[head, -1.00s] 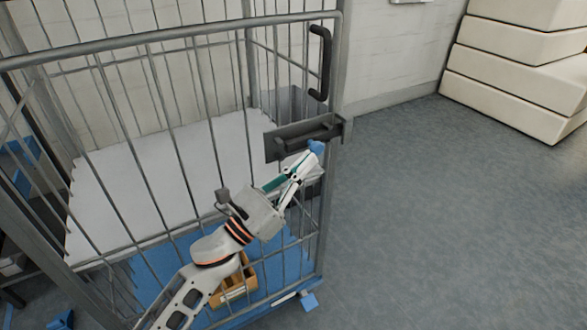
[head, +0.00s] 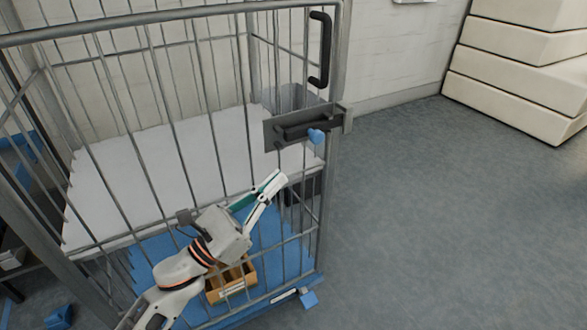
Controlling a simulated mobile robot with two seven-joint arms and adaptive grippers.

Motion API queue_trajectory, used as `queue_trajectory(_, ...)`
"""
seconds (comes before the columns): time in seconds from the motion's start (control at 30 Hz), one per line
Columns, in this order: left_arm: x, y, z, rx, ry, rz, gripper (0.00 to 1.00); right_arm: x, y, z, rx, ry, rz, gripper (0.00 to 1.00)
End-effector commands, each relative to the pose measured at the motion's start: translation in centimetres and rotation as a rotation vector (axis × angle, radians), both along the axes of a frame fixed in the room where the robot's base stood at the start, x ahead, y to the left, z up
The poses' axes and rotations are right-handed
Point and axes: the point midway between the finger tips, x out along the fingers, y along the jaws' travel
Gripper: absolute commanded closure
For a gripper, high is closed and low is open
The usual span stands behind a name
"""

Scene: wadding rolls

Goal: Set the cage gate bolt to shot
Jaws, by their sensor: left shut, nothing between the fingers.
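The cage gate bolt is a dark bar on a grey plate (head: 272,136), mounted on the gate's bars near its right post. Its blue knob (head: 317,136) hangs low at the right part of the plate, close to the post. A lighter grey keeper (head: 347,118) sits at the plate's right end. I cannot clearly tell how far the bar's tip enters it. My left gripper (head: 279,178) is shut and empty, below and left of the knob, apart from it, in front of the gate. My right gripper is out of view.
The wire cage gate (head: 173,14) fills the left half, with a black handle (head: 322,48) above the bolt. Inside are a white panel and a blue floor; a wooden box (head: 232,283) shows behind my arm. Cream pads (head: 517,92) are stacked at the right. Floor right of the cage is clear.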

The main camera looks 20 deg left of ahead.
Motion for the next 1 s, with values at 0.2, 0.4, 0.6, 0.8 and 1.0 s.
queue_trajectory(0.2, -3.0, 1.6, -1.9, -0.002, 0.004, 0.000, 1.00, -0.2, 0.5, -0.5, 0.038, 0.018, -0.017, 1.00)
queue_trajectory(0.4, -4.1, 2.2, -2.4, -0.001, 0.000, 0.000, 1.00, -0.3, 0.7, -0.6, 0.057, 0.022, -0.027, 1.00)
queue_trajectory(0.6, -4.2, 2.3, -2.3, 0.000, -0.001, 0.000, 1.00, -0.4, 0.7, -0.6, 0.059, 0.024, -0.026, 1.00)
queue_trajectory(0.8, -4.2, 2.3, -2.3, 0.000, -0.001, 0.000, 1.00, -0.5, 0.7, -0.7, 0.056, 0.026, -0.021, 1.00)
queue_trajectory(1.0, -4.2, 2.2, -2.4, -0.008, 0.006, -0.003, 1.00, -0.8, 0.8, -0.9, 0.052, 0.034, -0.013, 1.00)
